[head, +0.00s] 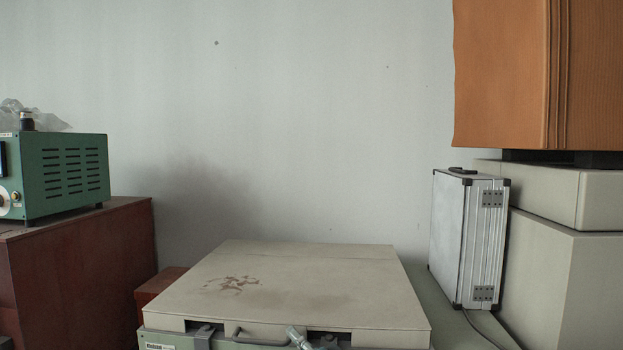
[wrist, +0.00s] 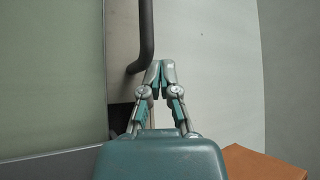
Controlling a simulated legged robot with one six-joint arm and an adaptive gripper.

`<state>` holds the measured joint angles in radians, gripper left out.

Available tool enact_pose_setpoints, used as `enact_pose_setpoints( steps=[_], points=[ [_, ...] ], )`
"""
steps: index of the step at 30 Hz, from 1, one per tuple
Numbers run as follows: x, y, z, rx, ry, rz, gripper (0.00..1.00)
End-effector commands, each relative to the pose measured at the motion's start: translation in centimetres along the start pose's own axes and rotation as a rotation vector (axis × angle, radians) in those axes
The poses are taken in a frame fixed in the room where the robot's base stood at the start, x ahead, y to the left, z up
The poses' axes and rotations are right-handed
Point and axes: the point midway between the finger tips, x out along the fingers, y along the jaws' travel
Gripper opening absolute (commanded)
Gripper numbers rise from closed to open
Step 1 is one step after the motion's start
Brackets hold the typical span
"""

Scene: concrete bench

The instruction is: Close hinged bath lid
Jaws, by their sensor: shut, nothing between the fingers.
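The bath (head: 160,346) is at the bottom of the head view, with its broad beige lid (head: 310,270) lying over it. The lid looks flat, with brown stains on its top; I cannot tell whether it rests fully on the rim. A grey handle (head: 262,338) is at the front edge. My gripper (head: 293,331) is at the front of the lid, just right of the handle. In the wrist view my gripper (wrist: 161,66) is shut and empty, its fingertips together beside a dark curved bar (wrist: 147,40). Whether they touch the bar is unclear.
A silver case (head: 465,238) stands right of the bath, with a cable in front. Beige boxes (head: 565,280) fill the far right, under an orange-brown block (head: 510,75). A green instrument (head: 65,175) sits on a dark red cabinet (head: 85,260) at left. Air above the lid is clear.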

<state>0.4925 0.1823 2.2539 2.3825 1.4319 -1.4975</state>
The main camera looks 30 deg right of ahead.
Motion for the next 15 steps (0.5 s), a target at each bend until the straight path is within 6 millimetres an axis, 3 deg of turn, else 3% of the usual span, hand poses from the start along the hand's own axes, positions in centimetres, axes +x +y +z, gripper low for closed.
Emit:
enact_pose_setpoints(
  steps=[1,3,15],
  points=[
    [-0.58,1.52,0.80,0.019,-0.011,0.038,0.00],
    [-0.68,1.83,0.94,0.020,-0.013,0.042,0.00],
    [-0.62,2.02,1.08,0.021,-0.016,0.043,0.00]
  ],
)
